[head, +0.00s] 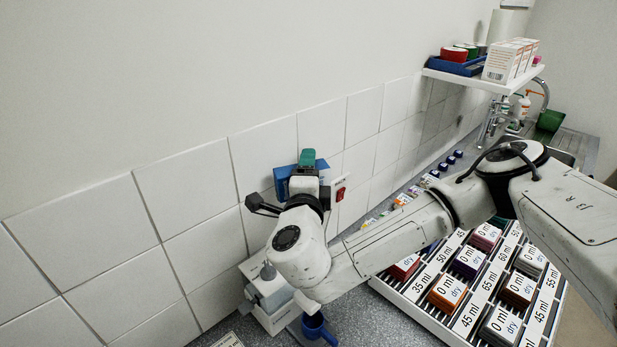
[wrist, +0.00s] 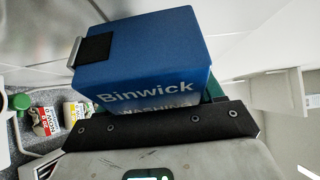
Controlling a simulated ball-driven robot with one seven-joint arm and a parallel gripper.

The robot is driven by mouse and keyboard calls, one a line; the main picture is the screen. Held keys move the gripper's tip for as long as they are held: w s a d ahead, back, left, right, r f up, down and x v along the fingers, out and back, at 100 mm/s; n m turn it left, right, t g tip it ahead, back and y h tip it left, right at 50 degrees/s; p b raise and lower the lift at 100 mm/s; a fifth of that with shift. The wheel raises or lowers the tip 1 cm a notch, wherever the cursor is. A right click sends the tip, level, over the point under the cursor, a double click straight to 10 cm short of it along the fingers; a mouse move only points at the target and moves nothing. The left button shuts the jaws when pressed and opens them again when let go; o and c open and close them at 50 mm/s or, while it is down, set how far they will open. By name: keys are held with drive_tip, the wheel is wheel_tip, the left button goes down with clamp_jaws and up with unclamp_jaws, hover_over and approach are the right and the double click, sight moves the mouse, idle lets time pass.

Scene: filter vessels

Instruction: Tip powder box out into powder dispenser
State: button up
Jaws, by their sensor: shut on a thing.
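The powder box, a blue carton lettered "Binwick" (wrist: 150,65), is held in front of my wrist. A dark patch with a pale metal edge shows on its left side. In the head view the blue box (head: 283,181) is partly hidden behind my gripper (head: 307,165), raised close to the tiled wall. My gripper is shut on it; green finger parts show beside the box. A white and grey unit (head: 262,290), which may be the powder dispenser, stands on the counter below, partly hidden by my arm. Its opening cannot be made out.
A blue jug (head: 318,325) stands at the unit's foot. A red switch (head: 340,193) is on the wall. A rack of labelled vessels (head: 465,290) lies right, under my arm. A shelf (head: 480,80) with cartons is at the back right, above a sink.

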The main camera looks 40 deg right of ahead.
drive_tip(key=m, duration=0.2)
drive_tip(key=r+m+g+y, duration=0.1)
drive_tip(key=m, duration=0.1)
drive_tip(key=shift+r+y, duration=0.2)
drive_tip(key=shift+y, duration=0.1)
drive_tip(key=m+y, duration=0.1)
drive_tip(key=r+m, duration=0.1)
drive_tip(key=m, duration=0.1)
drive_tip(key=shift+r+y, duration=0.1)
drive_tip(key=shift+y, duration=0.3)
drive_tip(key=m+y, duration=0.1)
drive_tip(key=r+m+y, duration=0.1)
drive_tip(key=m, duration=0.2)
drive_tip(key=shift+r+y, duration=0.35)
drive_tip(key=shift+y, duration=0.05)
drive_tip(key=m+y, duration=0.1)
drive_tip(key=r+m+t, duration=0.1)
drive_tip(key=shift+m+y+b, duration=0.4)
drive_tip(key=shift+s, duration=0.1)
